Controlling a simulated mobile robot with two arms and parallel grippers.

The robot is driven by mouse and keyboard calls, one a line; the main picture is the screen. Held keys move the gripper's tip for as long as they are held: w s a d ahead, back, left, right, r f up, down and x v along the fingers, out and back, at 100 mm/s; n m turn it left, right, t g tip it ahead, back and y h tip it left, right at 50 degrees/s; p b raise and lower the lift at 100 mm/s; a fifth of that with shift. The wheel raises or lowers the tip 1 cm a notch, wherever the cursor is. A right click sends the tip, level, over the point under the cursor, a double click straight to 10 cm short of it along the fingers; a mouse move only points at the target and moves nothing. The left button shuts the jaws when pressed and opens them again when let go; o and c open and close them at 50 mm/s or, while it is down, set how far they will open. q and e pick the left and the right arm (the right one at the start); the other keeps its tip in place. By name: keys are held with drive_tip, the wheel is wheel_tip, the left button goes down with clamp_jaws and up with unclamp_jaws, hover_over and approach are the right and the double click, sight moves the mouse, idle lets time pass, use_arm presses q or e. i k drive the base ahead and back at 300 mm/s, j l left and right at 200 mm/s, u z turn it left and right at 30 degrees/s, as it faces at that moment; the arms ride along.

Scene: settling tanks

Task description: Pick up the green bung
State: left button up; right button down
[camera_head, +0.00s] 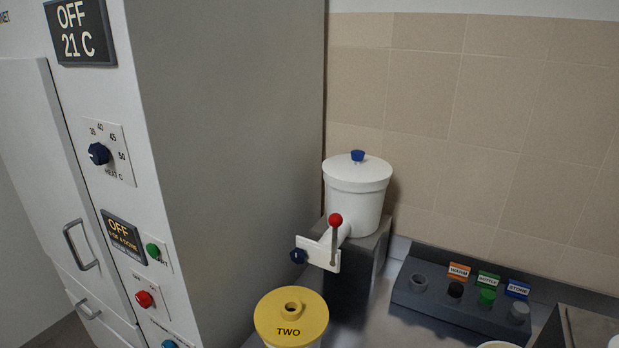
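A small green bung (487,297) sits in a dark grey rack (436,305) on the counter at the lower right. It stands in front of a small green label (488,280), between a black piece (455,290) and a grey piece (520,312). Its lower part is hidden in the rack. Neither of my grippers is in view.
A white lidded tank (357,195) with a red-knobbed lever (335,222) stands on a grey block. A yellow-lidded pot marked TWO (290,332) is in front. A tall cabinet (225,150) fills the left. A box edge (585,330) is at lower right.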

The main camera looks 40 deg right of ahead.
sight(486, 297)
drive_tip(key=z, duration=2.4)
